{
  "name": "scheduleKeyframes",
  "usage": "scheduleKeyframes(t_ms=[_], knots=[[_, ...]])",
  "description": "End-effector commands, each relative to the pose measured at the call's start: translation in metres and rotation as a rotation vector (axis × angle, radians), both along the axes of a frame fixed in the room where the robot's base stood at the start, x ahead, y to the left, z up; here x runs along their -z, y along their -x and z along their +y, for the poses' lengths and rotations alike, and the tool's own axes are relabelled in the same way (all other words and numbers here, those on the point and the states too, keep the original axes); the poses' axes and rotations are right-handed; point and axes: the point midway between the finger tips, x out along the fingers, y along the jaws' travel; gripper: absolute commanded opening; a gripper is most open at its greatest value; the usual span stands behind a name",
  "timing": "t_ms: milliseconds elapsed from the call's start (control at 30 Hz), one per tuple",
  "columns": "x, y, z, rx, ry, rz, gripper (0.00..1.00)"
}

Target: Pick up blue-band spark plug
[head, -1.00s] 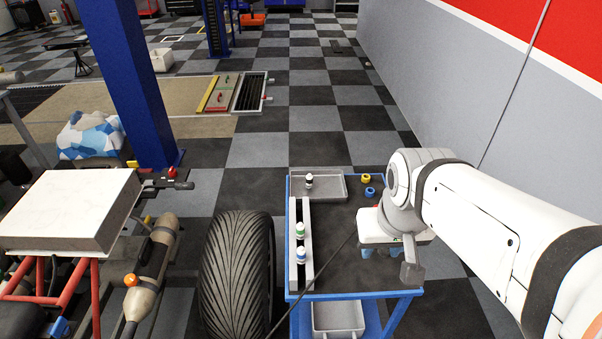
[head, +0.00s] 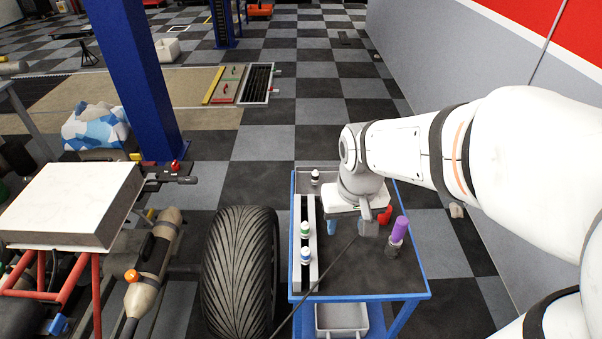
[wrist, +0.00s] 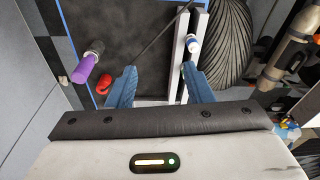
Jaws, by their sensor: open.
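The blue-band spark plug (head: 306,257) stands upright at the near end of the pale slotted rail (head: 299,279) on the cart's left side. It also shows in the wrist view (wrist: 193,43), just beyond the tip of the right-hand finger. My gripper (head: 348,228) is above the cart, to the right of the rail, with nothing held. In the wrist view my gripper's blue fingers (wrist: 160,78) are wide apart, with dark mat between them. The green-band spark plug (head: 306,230) stands just behind the blue-band one.
A dark-topped plug (head: 315,178) stands by the grey tray (head: 304,180) at the back. A purple-handled tool (head: 400,229) and a red item (head: 385,214) are on the cart's right. A large tyre (head: 240,270) stands left of the cart. The mat's near part is clear.

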Motion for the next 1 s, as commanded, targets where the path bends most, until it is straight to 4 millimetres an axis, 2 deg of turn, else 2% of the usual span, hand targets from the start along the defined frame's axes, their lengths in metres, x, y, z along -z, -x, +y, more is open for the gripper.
scheduleKeyframes(t_ms=[33,200,400,633,867,1000], knots=[[0.018,-0.012,0.014,-0.026,0.004,0.031,0.47],[0.062,-0.041,0.052,-0.084,0.014,0.088,0.47],[0.097,-0.055,0.08,-0.12,0.025,0.124,0.47],[0.119,-0.058,0.086,-0.126,0.028,0.133,0.47],[0.146,-0.056,0.08,-0.124,0.029,0.134,0.47],[0.168,-0.056,0.076,-0.125,0.028,0.135,0.47]])
